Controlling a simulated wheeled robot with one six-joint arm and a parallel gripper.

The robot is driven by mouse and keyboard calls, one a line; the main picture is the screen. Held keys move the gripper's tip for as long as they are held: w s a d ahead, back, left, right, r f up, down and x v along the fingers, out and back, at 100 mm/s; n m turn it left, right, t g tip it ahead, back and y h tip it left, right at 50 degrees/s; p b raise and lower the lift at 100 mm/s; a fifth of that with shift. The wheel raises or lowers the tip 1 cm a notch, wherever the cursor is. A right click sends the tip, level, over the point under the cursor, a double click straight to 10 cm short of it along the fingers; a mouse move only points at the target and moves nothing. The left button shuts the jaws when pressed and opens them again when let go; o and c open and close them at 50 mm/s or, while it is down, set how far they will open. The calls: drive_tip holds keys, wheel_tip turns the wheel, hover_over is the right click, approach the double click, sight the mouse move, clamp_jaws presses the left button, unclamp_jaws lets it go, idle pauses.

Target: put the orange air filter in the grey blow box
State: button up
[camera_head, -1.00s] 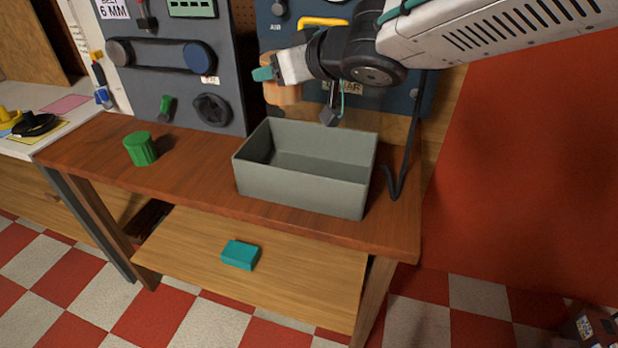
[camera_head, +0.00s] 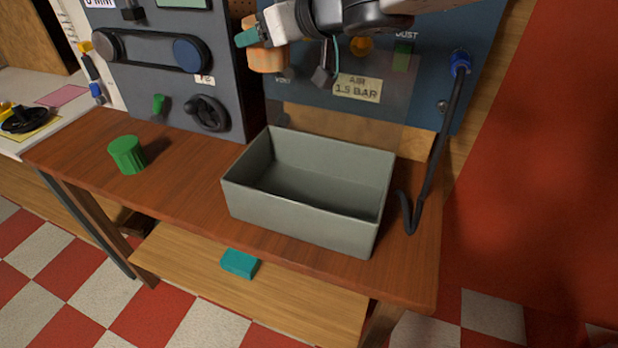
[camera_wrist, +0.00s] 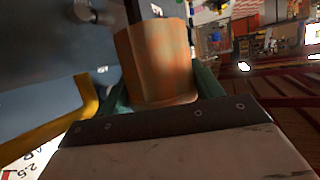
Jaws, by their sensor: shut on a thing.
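The orange air filter (camera_head: 267,60) is a ribbed cylinder held in my gripper (camera_head: 250,38), in front of the dark panel, above and behind the box. In the wrist view the filter (camera_wrist: 157,62) sits between the green fingers of my gripper (camera_wrist: 160,95), which are shut on it. The grey blow box (camera_head: 300,222) is an open-topped rectangular bin on the wooden bench. Its visible inside is empty. The filter is apart from the box and higher than its rim.
A green ribbed cylinder (camera_head: 127,155) stands on the bench (camera_head: 185,185) left of the box. A teal block (camera_head: 240,263) lies on the lower shelf. A black hose (camera_head: 433,170) hangs right of the box from a blue panel. A clear sheet (camera_head: 350,105) stands behind the box.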

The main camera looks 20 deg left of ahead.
wheel_tip(320, 180, down, 28)
drive_tip(key=shift+a+r, duration=0.1)
drive_tip(key=shift+a, duration=0.05)
idle(0.3)
drive_tip(key=o, duration=0.7)
drive_tip(key=shift+f, duration=0.2)
drive_tip(key=shift+o, duration=0.2)
drive_tip(key=shift+r, duration=0.15)
drive_tip(key=v, duration=0.7)
drive_tip(key=shift+s+d, duration=0.1)
drive_tip(key=shift+d, duration=0.15)
